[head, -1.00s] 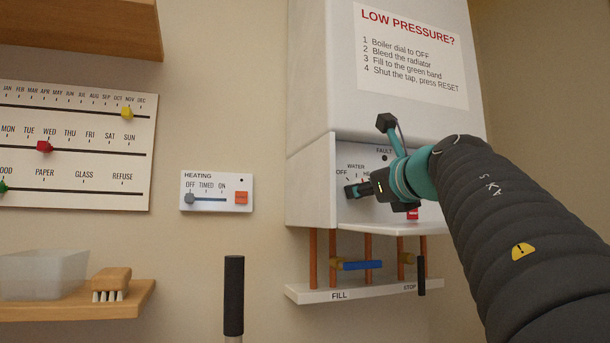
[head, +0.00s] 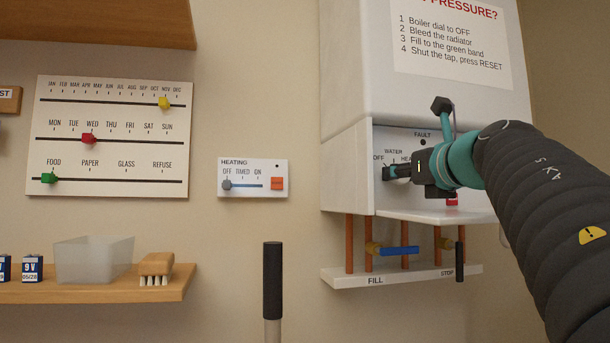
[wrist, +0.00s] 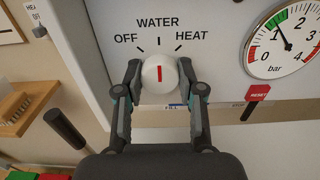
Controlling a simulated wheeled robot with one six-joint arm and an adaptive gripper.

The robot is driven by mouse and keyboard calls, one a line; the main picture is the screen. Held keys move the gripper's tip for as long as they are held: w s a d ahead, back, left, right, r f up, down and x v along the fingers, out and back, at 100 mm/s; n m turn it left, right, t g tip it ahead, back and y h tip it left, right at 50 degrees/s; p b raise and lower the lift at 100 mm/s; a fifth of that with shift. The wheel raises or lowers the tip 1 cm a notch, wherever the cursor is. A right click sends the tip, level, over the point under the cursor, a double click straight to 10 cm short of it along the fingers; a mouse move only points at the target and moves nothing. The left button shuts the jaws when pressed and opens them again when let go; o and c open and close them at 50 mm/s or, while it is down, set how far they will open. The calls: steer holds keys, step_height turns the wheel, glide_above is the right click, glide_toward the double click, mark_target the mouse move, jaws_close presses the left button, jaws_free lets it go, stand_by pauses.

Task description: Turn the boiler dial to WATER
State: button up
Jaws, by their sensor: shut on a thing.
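The boiler dial (wrist: 160,74) is a round white knob with a red line on the boiler's white front panel. In the wrist view its red line stands upright and points at the WATER mark (wrist: 158,22), between OFF (wrist: 126,39) on the left and HEAT (wrist: 191,37) on the right. My gripper (wrist: 160,80) is shut on the dial, with one dark finger on each side of it. In the head view my gripper (head: 392,173) reaches the panel from the right and mostly hides the dial.
A pressure gauge (wrist: 284,40) and a red RESET button (wrist: 258,93) are right of the dial. Below are copper pipes, a blue-handled FILL tap (head: 397,250) and a black STOP handle (head: 460,261). A heating slider panel (head: 252,178) is on the wall at left.

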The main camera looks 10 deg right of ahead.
steer(key=o, duration=1.1)
steer(key=shift+o, duration=0.2)
steer(key=shift+s+d, duration=0.1)
steer(key=shift+s, duration=3.65)
